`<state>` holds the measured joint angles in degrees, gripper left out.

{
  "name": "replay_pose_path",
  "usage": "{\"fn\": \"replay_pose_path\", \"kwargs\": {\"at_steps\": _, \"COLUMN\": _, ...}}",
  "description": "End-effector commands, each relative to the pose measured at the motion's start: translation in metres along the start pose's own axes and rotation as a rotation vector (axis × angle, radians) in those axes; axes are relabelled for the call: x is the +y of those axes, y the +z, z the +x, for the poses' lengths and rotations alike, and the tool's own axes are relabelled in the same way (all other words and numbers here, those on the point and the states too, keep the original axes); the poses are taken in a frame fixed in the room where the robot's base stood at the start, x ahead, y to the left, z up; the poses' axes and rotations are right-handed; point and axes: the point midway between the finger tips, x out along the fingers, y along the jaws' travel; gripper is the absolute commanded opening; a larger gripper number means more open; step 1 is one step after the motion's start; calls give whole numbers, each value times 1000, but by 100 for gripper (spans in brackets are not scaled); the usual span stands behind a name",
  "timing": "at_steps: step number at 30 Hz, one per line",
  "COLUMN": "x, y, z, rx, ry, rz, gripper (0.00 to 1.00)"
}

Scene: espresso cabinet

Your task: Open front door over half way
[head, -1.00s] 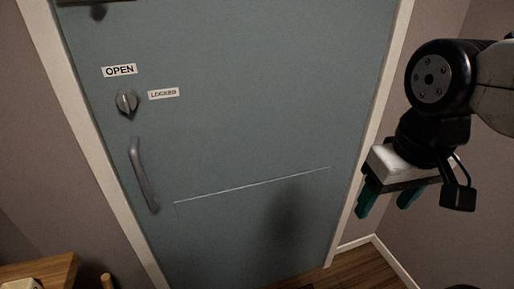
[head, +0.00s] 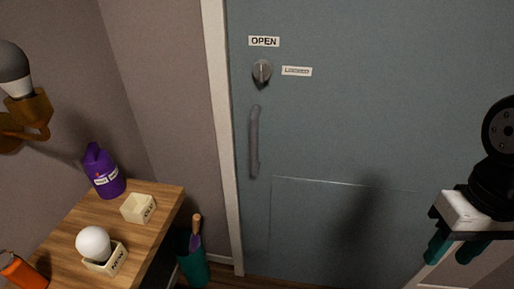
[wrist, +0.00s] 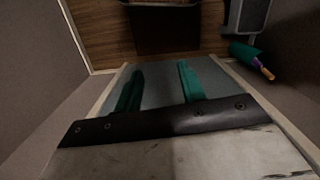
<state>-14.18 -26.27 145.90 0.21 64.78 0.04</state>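The blue-grey front door (head: 330,130) is closed in its pale frame. Its grey vertical handle (head: 254,142) is at the door's left side. Above it is a round lock knob (head: 262,72), its ridge about vertical, with an "OPEN" label (head: 264,41) above and a "LOCKED" label (head: 297,71) to the right. My gripper (head: 452,248) is at the lower right of the head view, well to the right of the handle. Its teal fingers, also in the wrist view (wrist: 158,86), are apart with nothing between them.
At the lower left, a wooden table (head: 165,200) holds a purple container (head: 104,172), a small cream box (head: 138,208) and a white bulb (head: 93,243) in a "NEW" box. A teal bin (head: 192,262) stands between table and door. A wall lamp (head: 22,100) is at left.

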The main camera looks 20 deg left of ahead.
Motion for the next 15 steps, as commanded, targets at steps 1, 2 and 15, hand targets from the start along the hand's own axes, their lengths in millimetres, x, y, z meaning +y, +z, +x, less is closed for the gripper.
{"fn": "replay_pose_path", "kwargs": {"at_steps": 1, "x": -10, "y": -14, "z": 12, "rx": -4, "ry": 1, "rz": -39, "gripper": 40}}
{"fn": "replay_pose_path", "kwargs": {"at_steps": 2, "x": -16, "y": -22, "z": 18, "rx": 4, "ry": 1, "rz": -58, "gripper": 40}}
{"fn": "replay_pose_path", "kwargs": {"at_steps": 15, "x": -129, "y": -148, "z": 124, "rx": 318, "ry": -42, "rz": -312, "gripper": 40}}
